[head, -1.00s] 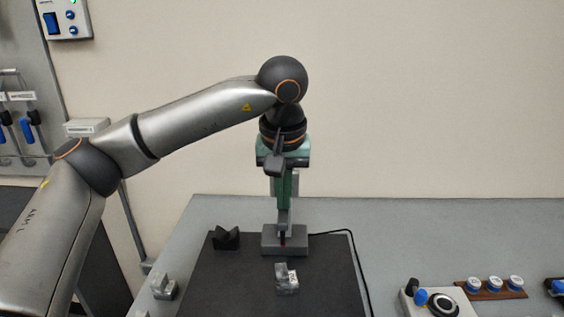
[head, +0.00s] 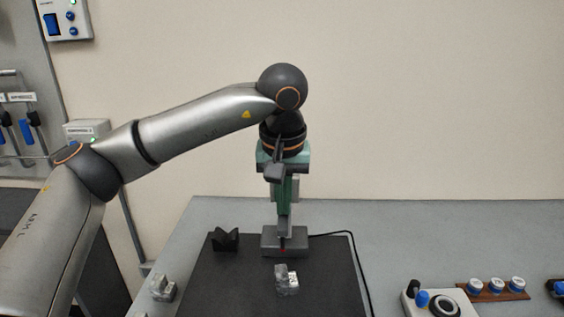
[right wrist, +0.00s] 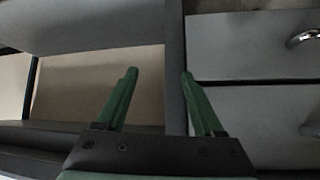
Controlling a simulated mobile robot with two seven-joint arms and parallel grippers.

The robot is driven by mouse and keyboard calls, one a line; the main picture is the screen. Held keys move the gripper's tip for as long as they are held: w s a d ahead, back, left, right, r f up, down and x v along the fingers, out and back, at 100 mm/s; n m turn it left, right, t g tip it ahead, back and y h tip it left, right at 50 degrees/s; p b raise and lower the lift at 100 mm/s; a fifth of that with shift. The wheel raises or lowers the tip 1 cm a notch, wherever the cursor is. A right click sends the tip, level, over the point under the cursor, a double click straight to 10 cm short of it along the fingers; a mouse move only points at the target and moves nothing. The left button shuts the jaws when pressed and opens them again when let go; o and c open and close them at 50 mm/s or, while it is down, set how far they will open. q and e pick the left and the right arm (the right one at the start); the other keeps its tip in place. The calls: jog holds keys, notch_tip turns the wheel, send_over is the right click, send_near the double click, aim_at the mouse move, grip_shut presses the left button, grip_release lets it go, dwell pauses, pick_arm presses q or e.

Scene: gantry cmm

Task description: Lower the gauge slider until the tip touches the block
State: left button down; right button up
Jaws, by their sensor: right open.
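The gauge stands on the dark mat, with a grey base (head: 272,248) and a slim upright partly hidden behind my left gripper. A small notched metal block (head: 287,281) lies on the mat in front of the base. My right gripper (right wrist: 159,73) is open and empty in the right wrist view.
A black V-shaped block (head: 225,240) sits left of the gauge, and another metal piece (head: 161,289) lies at the mat's left. A black cable runs along the mat's right. A control box (head: 433,303) and wooden rack (head: 493,291) stand at right. Drawers (right wrist: 255,48) face my right gripper.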

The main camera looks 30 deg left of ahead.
aim_at(283, 219)
pick_arm(q)
jog(key=shift+f+b, duration=1.75)
jog(key=shift+f, duration=1.05)
pick_arm(e)
jog(key=shift+w+a+f+y, duration=0.15)
jog(key=shift+w+a+f, duration=0.05)
jog(key=shift+a+f, duration=0.3)
jog(key=shift+w+a+f+y, duration=0.15)
jog(key=shift+w+a+f, duration=0.05)
jog(key=shift+a+f, duration=0.25)
dwell(1.2)
pick_arm(q)
jog(key=shift+r, duration=0.1)
jog(key=shift+r+p, duration=1.25)
jog(key=shift+r, duration=0.05)
jog(key=shift+r+p, duration=0.55)
jog(key=shift+r, duration=0.05)
jog(key=shift+r+p, duration=0.75)
jog(key=shift+r, duration=0.15)
jog(key=shift+r+p, duration=0.65)
jog(key=shift+r, duration=0.05)
pick_arm(e)
jog(key=shift+h, duration=0.4)
jog(key=d+r, duration=0.1)
jog(key=r, duration=0.1)
jog(key=s+d+r, duration=0.1)
jog(key=r, duration=0.1)
jog(key=shift+s+d, duration=0.15)
jog(key=shift+d, duration=0.2)
